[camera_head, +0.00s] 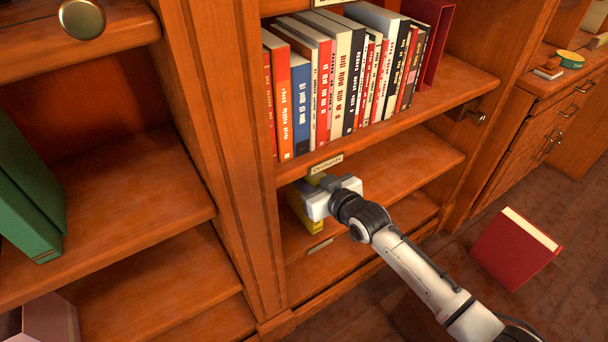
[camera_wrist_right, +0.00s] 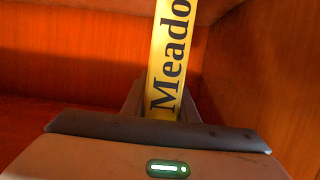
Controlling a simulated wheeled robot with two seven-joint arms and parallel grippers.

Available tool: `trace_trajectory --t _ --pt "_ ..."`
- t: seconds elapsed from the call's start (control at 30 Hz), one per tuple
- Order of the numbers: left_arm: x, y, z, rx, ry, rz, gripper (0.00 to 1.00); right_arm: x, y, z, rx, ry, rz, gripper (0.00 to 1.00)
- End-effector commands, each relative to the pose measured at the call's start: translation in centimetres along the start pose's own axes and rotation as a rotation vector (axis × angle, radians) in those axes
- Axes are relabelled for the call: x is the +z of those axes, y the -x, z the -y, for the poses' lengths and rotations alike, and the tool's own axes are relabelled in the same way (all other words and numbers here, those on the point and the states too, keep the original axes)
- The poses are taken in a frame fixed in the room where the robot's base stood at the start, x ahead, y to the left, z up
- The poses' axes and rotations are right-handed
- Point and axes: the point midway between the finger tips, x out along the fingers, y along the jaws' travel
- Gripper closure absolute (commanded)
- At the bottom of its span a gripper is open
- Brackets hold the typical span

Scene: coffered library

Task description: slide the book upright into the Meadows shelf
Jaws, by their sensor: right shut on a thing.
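The yellow book (camera_head: 304,214) stands about upright at the left end of the compartment below the "Orchards" label (camera_head: 326,164). In the right wrist view its yellow spine (camera_wrist_right: 167,60) reads "Meado" in black, and the rest is cut off. My right gripper (camera_head: 322,194) is shut on the book, reaching into the compartment from the right. Its fingers partly hide the book in both views. The board under the book (camera_head: 350,226) has a small label (camera_head: 320,245) on its front edge, too small to read. My left gripper is not in view.
A row of books (camera_head: 345,80) fills the shelf above, ending at a dark red one. The compartment is empty right of the yellow book. Left of a wooden upright (camera_head: 222,150), green books (camera_head: 28,190) stand in another bay. A red book (camera_head: 513,248) shows at lower right.

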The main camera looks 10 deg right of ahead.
Motion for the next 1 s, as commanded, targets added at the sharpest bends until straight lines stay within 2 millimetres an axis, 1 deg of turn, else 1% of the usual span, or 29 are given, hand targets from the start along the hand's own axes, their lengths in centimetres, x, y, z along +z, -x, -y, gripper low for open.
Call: trace_trajectory --t 0.03,0.07,0.1,0.17,0.2,0.37,0.4,0.6,0.7,0.8,1.0 --pt "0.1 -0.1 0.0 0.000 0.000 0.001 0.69 -0.3 -0.1 0.0 -0.001 0.000 -0.009 1.00" --pt "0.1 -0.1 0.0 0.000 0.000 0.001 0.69 -0.3 -0.1 0.0 -0.001 0.000 -0.009 0.72" --pt "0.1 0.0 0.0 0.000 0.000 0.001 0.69 -0.3 -0.1 0.0 -0.001 0.000 -0.009 0.65" --pt "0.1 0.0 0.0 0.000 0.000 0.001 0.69 -0.3 -0.1 0.0 -0.001 0.000 -0.008 0.55" --pt "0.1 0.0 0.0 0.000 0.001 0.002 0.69 -0.2 -0.1 0.0 -0.001 0.000 -0.007 0.52" --pt "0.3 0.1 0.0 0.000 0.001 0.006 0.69 -0.1 0.0 0.0 0.000 0.000 -0.004 0.52" --pt "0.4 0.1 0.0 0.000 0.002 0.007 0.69 0.4 0.0 0.0 0.000 0.000 0.005 0.52" --pt "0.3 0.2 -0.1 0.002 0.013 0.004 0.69 0.2 0.0 0.0 0.000 0.000 0.003 0.52" --pt "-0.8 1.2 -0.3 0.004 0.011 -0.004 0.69 0.0 2.0 0.0 -0.001 -0.001 0.003 0.52" --pt "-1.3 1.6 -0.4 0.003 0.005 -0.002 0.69 -0.1 4.2 0.0 0.000 0.001 0.002 0.52" --pt "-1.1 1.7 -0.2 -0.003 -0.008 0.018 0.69 -0.2 8.0 0.1 -0.001 0.001 -0.001 0.52"
